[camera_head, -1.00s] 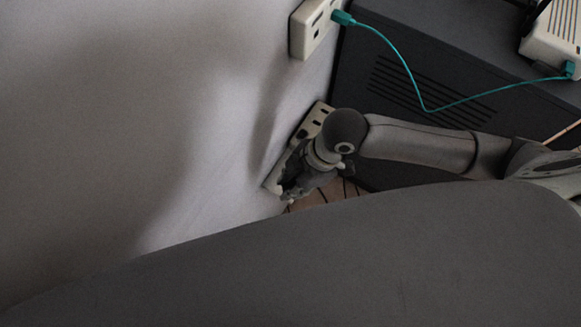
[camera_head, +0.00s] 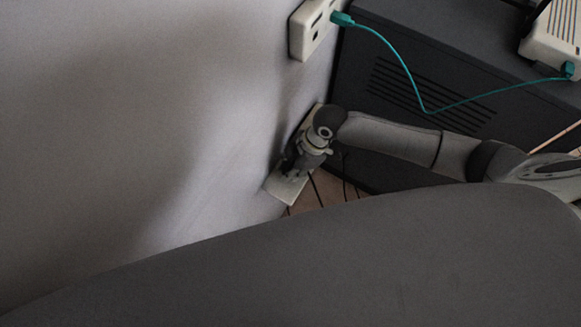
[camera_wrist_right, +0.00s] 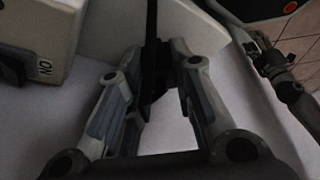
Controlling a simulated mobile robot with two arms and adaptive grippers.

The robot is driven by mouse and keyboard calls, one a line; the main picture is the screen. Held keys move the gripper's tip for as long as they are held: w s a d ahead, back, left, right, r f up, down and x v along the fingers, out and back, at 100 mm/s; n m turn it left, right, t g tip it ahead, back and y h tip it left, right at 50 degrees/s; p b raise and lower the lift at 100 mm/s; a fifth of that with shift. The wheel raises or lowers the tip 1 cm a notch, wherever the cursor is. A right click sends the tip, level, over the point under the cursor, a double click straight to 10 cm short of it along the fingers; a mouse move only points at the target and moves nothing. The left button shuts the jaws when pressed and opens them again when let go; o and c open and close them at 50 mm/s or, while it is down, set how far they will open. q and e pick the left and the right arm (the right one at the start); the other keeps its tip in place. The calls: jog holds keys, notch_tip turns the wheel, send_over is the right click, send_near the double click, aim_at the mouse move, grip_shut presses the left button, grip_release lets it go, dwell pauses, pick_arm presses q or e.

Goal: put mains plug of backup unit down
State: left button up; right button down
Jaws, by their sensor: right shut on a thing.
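My right gripper (camera_head: 292,168) is at the lower pale socket strip (camera_head: 287,188), low against the wall, and covers much of it. In the right wrist view, my right gripper (camera_wrist_right: 157,75) is shut on a black plug (camera_wrist_right: 157,68), whose black cable (camera_wrist_right: 151,22) runs up out of the picture. The plug's front is hidden between the fingers, and I cannot tell whether it touches the strip. My left gripper is not seen.
A pale wall-mounted box (camera_head: 312,28) holds a teal plug (camera_head: 342,18). Its teal cable (camera_head: 402,62) runs to a white device (camera_head: 555,40) on the dark cabinet (camera_head: 400,98). The cabinet stands close to my right arm. Dark cables hang near the floor.

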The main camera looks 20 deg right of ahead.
jog(key=c, duration=1.7)
grip_release()
jog(key=shift+f, duration=0.15)
jog(key=o, duration=0.4)
jog(key=shift+o, duration=0.2)
jog(key=v, duration=1.2)
jog(key=shift+s, duration=0.15)
